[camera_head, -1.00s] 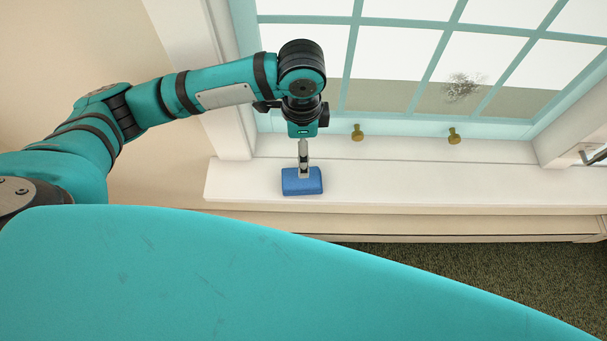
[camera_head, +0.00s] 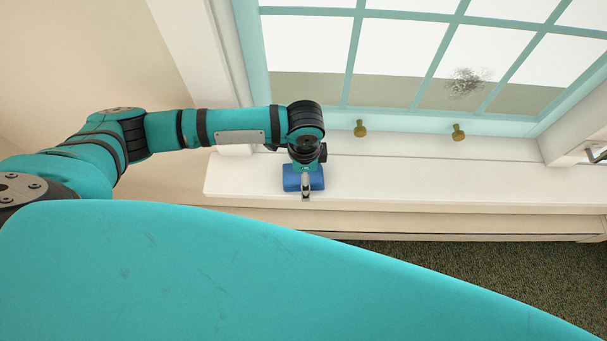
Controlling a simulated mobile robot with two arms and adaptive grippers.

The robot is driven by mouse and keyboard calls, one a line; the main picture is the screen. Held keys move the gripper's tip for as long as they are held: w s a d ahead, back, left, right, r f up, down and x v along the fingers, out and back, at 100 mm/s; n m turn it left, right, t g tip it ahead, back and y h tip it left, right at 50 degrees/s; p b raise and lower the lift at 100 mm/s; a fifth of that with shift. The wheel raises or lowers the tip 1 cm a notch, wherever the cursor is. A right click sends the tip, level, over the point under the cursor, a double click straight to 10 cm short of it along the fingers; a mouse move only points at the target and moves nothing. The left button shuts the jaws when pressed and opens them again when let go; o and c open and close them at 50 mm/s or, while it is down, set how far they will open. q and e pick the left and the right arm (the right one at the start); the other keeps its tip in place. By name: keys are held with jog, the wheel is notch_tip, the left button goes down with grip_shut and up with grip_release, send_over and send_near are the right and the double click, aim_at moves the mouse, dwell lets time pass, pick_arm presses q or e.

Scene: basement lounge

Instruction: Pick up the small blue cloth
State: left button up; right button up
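The small blue cloth (camera_head: 291,181) looks like a thick folded pad and lies on the white window sill. My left gripper (camera_head: 305,193) points down at it. Its fingers overlap the middle and near edge of the cloth in this view and hide part of it. The fingers show edge-on as one narrow piece, so I cannot tell whether they are apart, closed, or touching the cloth. My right gripper is not in view.
The white sill (camera_head: 430,185) is clear to the right of the cloth. Behind it stands a teal-framed window (camera_head: 430,119) with two brass knobs (camera_head: 360,129) (camera_head: 458,133). A dark green carpet (camera_head: 480,265) lies below the sill.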

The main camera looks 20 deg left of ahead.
pick_arm(q)
jog(key=shift+c, duration=0.5)
jog(key=c, duration=1.1)
jog(key=shift+c, duration=0.2)
jog(key=shift+r, duration=0.1)
jog(key=shift+r, duration=0.3)
jog(key=r, duration=0.2)
jog(key=shift+s+d+r, duration=0.15)
jog(key=shift+d+r, duration=0.1)
jog(key=shift+r, duration=0.15)
jog(key=s+d, duration=0.2)
jog(key=d, duration=0.2)
jog(key=s+d+r, duration=0.1)
jog(key=s+d, duration=0.2)
jog(key=d, duration=0.2)
jog(key=s+d, duration=0.2)
jog(key=d, duration=0.2)
jog(key=shift+s+d+r, duration=0.15)
jog(key=shift+s+d, duration=0.1)
jog(key=shift+d, duration=0.05)
